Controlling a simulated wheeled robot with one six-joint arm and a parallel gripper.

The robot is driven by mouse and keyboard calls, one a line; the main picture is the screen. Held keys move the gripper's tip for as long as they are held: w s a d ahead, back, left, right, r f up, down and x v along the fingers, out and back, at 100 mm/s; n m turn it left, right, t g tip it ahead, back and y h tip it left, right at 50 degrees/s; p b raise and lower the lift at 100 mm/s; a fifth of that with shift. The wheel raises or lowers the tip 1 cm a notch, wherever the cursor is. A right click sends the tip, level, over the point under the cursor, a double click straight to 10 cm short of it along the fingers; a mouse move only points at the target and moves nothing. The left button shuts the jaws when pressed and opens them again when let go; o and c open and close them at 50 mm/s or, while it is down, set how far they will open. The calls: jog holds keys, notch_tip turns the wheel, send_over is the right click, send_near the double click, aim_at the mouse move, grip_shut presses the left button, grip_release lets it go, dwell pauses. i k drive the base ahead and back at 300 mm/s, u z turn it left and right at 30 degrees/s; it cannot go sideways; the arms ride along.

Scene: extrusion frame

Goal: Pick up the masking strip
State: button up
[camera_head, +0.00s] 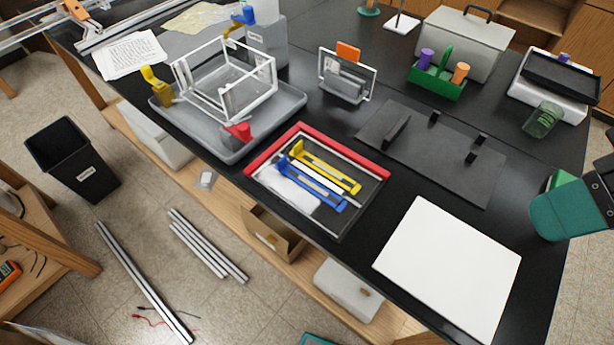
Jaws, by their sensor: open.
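No piece is clearly recognisable as the masking strip. A dark tray with a red and white rim (262,162) sits at the near edge of the black table. In it lie a long yellow piece (328,170), a long blue piece (316,184), a thin white rod (338,190) and a crumpled white piece (288,193). I cannot tell whether one of these is the strip. A teal part of my arm shows at the right edge, apart from the tray. My gripper's fingers are not in view.
A white board (449,268) lies right of the tray, and a dark plate with upright blocks (435,165) behind it. A grey tray (290,105) with a clear-walled frame (228,85) stands to the left. A green caddy (436,88) and grey case (465,45) stand at the back.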

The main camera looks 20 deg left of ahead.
aim_at(325, 194)
jog(key=u, duration=0.55)
jog(key=k, duration=1.25)
jog(key=u, duration=0.95)
jog(key=i, duration=1.45)
jog(key=z, duration=0.85)
